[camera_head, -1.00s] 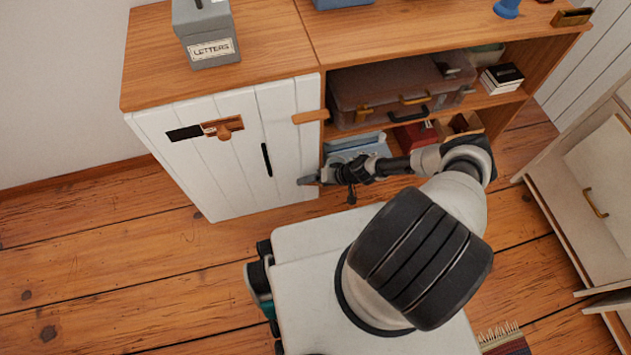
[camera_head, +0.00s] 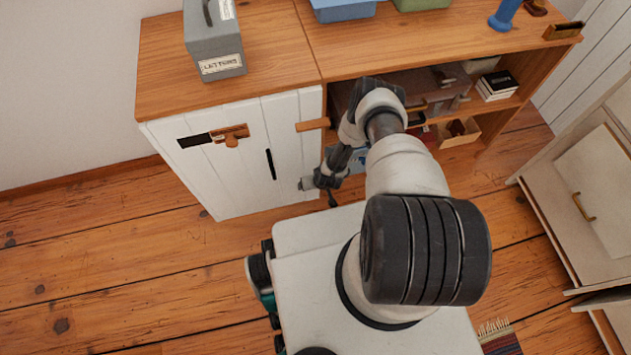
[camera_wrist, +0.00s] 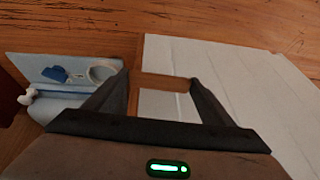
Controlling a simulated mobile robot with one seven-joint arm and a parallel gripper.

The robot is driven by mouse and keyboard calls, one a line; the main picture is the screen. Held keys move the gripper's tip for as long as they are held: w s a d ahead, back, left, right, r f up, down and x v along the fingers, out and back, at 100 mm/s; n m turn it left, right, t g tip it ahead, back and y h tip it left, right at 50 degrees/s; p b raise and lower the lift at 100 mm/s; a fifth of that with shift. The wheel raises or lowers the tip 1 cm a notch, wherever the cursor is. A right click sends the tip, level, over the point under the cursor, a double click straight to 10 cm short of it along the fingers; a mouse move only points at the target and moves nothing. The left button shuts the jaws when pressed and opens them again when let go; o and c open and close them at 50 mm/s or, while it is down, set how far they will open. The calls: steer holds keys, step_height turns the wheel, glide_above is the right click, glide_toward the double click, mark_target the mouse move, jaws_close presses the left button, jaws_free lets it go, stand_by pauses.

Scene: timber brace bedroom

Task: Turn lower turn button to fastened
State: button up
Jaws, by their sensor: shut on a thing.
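The lower turn button (camera_wrist: 163,81) is a small wooden bar between my fingertips in the wrist view, lying crosswise at the edge of the white door (camera_wrist: 222,75). My gripper (camera_wrist: 161,88) is shut on it. In the head view my gripper (camera_head: 305,184) is at the lower right edge of the white door (camera_head: 250,175) and hides the lower button.
Beside the door is an open shelf with a brown case (camera_head: 440,80) and, low down, a light-blue box (camera_wrist: 65,72). A grey letters box (camera_head: 214,45) stands on the cabinet top. A pale cabinet (camera_head: 575,215) stands at right. Wooden floor (camera_head: 120,260) is clear at left.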

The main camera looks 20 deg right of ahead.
steer(key=shift+h, duration=0.5)
steer(key=o, duration=1.1)
steer(key=shift+c, duration=0.2)
steer(key=shift+r, duration=0.1)
